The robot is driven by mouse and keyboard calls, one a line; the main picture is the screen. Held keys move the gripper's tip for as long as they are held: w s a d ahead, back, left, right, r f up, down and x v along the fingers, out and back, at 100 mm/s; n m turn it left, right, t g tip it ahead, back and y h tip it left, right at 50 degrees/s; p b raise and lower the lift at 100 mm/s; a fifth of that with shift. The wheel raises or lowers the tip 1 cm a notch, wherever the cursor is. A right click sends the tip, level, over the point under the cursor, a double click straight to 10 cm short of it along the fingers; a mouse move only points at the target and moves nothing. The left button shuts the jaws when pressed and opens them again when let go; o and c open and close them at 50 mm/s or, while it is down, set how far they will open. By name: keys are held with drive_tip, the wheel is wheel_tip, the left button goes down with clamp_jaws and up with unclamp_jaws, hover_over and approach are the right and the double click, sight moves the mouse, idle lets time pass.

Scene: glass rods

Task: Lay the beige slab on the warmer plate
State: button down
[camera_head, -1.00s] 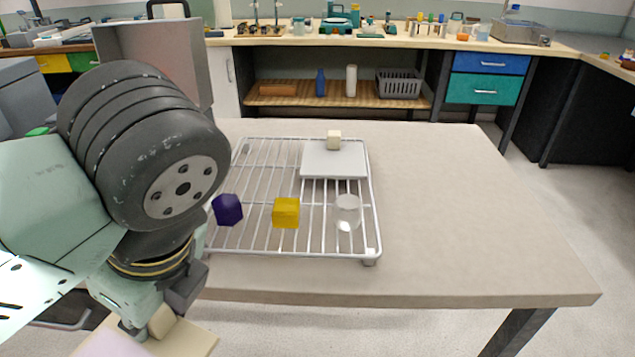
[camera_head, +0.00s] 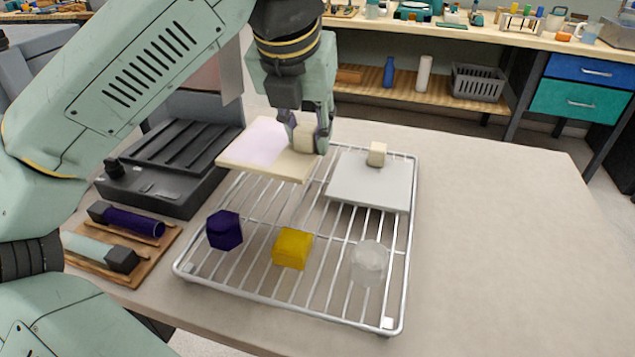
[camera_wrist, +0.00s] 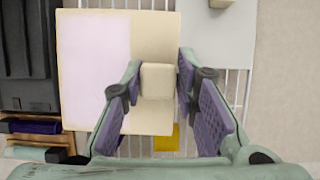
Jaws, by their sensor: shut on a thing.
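The beige slab (camera_head: 285,165) is a flat square with a pale lilac patch on its left part and a block-shaped knob (camera_wrist: 157,81) on its right part. My gripper (camera_head: 306,140) is shut on that knob and holds the slab above the wire rack. In the wrist view the slab (camera_wrist: 150,118) fills the upper middle, with the knob between the fingers. The warmer plate looks to be the dark ribbed device (camera_head: 170,160) at the left of the table, with a knob on its left side. The slab's left corner is close to its right side in the picture.
The wire rack (camera_head: 255,292) carries a purple block (camera_head: 225,230), a yellow cube (camera_head: 292,248), a clear glass piece (camera_head: 369,263) and a grey slab (camera_head: 365,185) with a cream knob (camera_head: 377,154). A wooden tray (camera_head: 150,262) holds two rods at front left. The table's right side is clear.

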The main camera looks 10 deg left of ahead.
drive_tip(key=f, duration=0.4)
drive_tip(key=shift+s+f, duration=0.15)
drive_tip(key=shift+s, duration=0.05)
drive_tip(key=shift+f+p, duration=0.4)
drive_tip(key=shift+f, duration=1.75)
drive_tip(key=shift+f, duration=0.2)
drive_tip(key=c, duration=1.2)
unclamp_jaws()
drive_tip(key=shift+r, duration=0.1)
drive_tip(key=shift+c, duration=0.2)
drive_tip(key=shift+r, duration=0.1)
